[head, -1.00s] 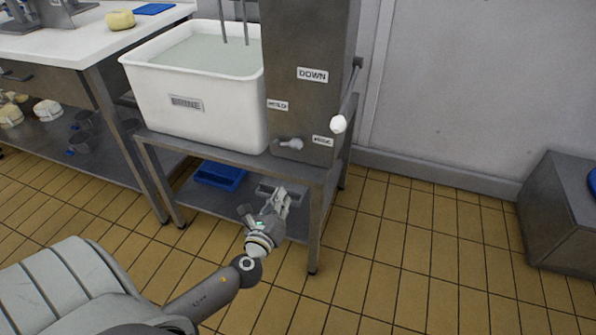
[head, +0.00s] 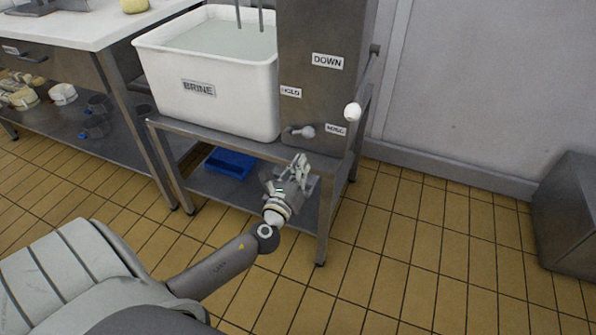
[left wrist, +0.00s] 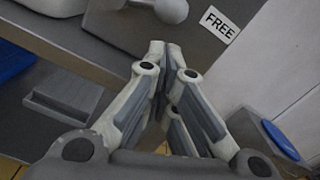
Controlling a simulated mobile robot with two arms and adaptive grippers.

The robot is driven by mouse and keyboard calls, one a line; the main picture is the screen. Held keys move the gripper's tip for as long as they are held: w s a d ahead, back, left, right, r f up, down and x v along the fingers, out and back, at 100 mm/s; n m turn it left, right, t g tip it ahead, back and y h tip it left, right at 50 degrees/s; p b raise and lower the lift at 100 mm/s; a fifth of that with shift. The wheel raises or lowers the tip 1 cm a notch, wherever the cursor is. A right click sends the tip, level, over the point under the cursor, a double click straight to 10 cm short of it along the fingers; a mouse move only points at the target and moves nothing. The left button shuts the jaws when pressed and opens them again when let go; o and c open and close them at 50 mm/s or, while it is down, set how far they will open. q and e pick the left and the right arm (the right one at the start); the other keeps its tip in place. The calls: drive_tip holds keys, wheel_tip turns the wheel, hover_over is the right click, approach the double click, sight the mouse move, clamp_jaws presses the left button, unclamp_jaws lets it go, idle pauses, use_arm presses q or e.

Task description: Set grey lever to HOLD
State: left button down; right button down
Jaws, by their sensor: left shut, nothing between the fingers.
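The grey lever (head: 303,132) is a short handle with a round knob, low on the grey steel column (head: 318,100). It lies about level, knob to the right, toward the label FREE (head: 336,130), which reads clearly in the left wrist view (left wrist: 219,24). The HOLD label (head: 291,91) is above the lever's left end. In the left wrist view the lever's knob (left wrist: 172,9) is at the top edge, just beyond my fingertips. My left gripper (head: 301,162) is shut and empty, below the lever and apart from it. My right gripper is out of view.
A white BRINE tub (head: 210,105) stands left of the column on a steel stand. A white-knobbed lever (head: 352,112) is at the column's right side, near a DOWN label (head: 328,61). A blue tray (head: 230,162) lies on the lower shelf.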

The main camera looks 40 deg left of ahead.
sight(303, 132)
use_arm(q)
drive_tip(key=shift+x, duration=2.95)
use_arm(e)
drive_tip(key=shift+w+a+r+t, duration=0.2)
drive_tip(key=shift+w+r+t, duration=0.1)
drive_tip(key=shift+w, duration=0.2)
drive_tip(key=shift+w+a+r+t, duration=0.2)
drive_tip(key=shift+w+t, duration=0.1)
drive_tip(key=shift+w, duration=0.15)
use_arm(q)
drive_tip(key=shift+r+n, duration=0.1)
drive_tip(key=shift+n, duration=0.2)
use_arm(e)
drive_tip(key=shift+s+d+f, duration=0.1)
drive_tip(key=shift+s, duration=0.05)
use_arm(q)
drive_tip(key=shift+r, duration=0.15)
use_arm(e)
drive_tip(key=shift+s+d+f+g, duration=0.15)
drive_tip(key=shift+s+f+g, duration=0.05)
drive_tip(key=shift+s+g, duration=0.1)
use_arm(q)
drive_tip(key=shift+n, duration=0.3)
drive_tip(key=shift+r, duration=0.1)
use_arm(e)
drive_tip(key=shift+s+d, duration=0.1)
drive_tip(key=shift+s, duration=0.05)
